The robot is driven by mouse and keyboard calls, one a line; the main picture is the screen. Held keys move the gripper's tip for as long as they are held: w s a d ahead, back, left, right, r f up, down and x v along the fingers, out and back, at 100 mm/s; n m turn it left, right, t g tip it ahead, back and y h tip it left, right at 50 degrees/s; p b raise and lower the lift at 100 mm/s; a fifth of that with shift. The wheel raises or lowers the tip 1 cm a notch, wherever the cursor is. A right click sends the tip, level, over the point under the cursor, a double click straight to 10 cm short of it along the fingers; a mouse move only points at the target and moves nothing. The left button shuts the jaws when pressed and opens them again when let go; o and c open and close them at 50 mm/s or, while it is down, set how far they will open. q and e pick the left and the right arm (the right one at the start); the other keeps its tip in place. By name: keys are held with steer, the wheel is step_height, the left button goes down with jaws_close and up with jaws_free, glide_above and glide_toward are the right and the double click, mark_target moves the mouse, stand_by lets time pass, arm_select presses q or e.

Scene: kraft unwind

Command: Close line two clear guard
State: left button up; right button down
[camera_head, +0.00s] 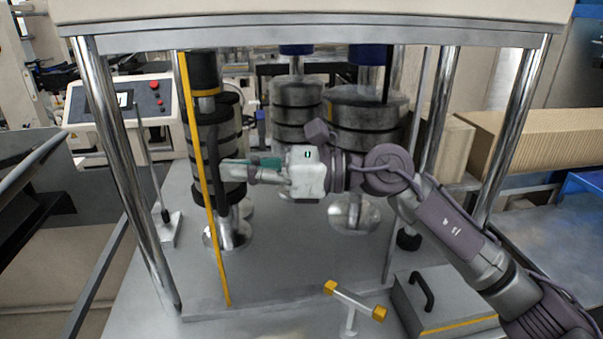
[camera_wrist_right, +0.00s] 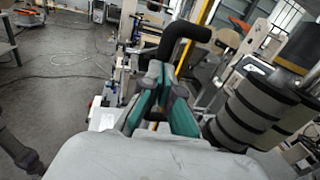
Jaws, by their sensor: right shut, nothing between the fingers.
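The clear guard is hard to make out; a yellow upright strip (camera_head: 206,190), which looks like its edge, runs down the left of the machine opening. The strip also shows in the right wrist view (camera_wrist_right: 207,12). A black bent handle (camera_wrist_right: 182,36) stands just beyond my right fingertips in the wrist view. My right gripper (camera_head: 226,165) points left, with its tips close to the yellow strip. Its green-padded fingers (camera_wrist_right: 161,80) are shut and empty. I cannot tell whether they touch the handle. My left gripper is not in view.
Dark stacked rolls (camera_head: 228,140) stand behind the strip, and larger stacks (camera_head: 365,115) stand farther right. Chrome posts (camera_head: 125,170) frame the opening. A yellow-ended T-handle (camera_head: 352,300) and a grey box with a black handle (camera_head: 440,305) are at the front. A control panel (camera_head: 125,100) stands left.

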steer(key=s+a, duration=0.2)
steer(key=a, duration=0.7)
steer(key=shift+a+b, duration=0.3)
steer(key=shift+a, duration=0.1)
steer(key=shift+r, duration=0.1)
